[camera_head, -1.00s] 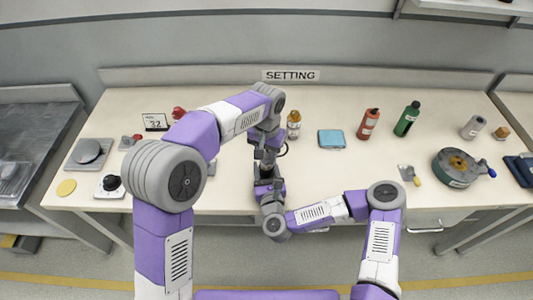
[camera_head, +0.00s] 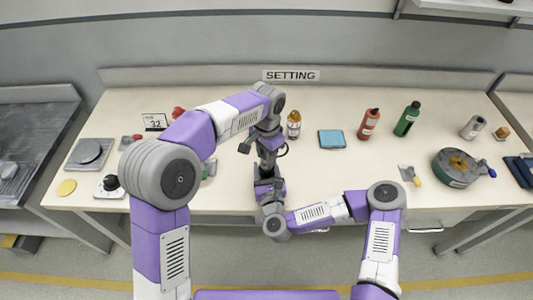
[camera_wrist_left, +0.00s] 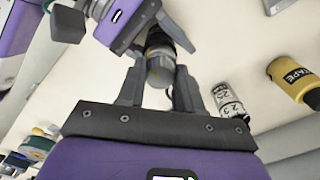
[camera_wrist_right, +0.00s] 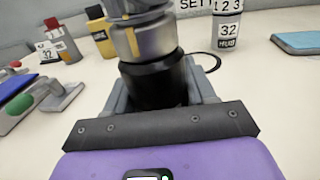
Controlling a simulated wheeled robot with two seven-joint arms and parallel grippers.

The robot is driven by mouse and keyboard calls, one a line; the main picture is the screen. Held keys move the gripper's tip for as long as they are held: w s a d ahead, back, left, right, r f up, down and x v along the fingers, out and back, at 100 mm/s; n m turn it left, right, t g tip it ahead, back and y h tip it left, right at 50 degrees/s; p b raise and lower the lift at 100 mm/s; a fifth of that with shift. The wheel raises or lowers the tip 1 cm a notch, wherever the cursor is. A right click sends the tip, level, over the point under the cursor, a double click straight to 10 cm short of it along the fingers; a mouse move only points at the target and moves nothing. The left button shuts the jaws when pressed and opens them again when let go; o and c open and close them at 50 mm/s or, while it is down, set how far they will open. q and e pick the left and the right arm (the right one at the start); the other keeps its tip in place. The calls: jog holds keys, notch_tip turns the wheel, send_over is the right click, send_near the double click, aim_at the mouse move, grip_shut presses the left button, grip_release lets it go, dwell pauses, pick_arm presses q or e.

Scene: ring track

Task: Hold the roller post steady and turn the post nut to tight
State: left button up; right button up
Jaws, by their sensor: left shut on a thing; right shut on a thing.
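The roller post (camera_wrist_right: 153,85) is a black upright cylinder in the right wrist view. My right gripper (camera_head: 266,174) is shut around its black part, one finger on each side. The post nut (camera_wrist_right: 146,40) is a grey metal collar with a yellow mark, above the black part. In the left wrist view the nut (camera_wrist_left: 160,72) sits between the fingers of my left gripper (camera_wrist_left: 158,80), which is shut on it. In the head view my left gripper (camera_head: 268,150) is directly beyond the right one, and the arms mostly hide the post and nut.
A labelled cylinder (camera_wrist_right: 228,28) and a yellow tape bottle (camera_wrist_left: 295,80) stand near the post. A blue pad (camera_head: 332,139), red bottle (camera_head: 369,124) and green bottle (camera_head: 407,118) stand to the right. The bench front centre-right is clear.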

pick_arm(q)
jog(key=o, duration=1)
jog(key=shift+o, duration=0.2)
jog(key=shift+r, duration=0.1)
notch_tip(320, 180, up, 12)
pick_arm(e)
jog(key=o, duration=1.3)
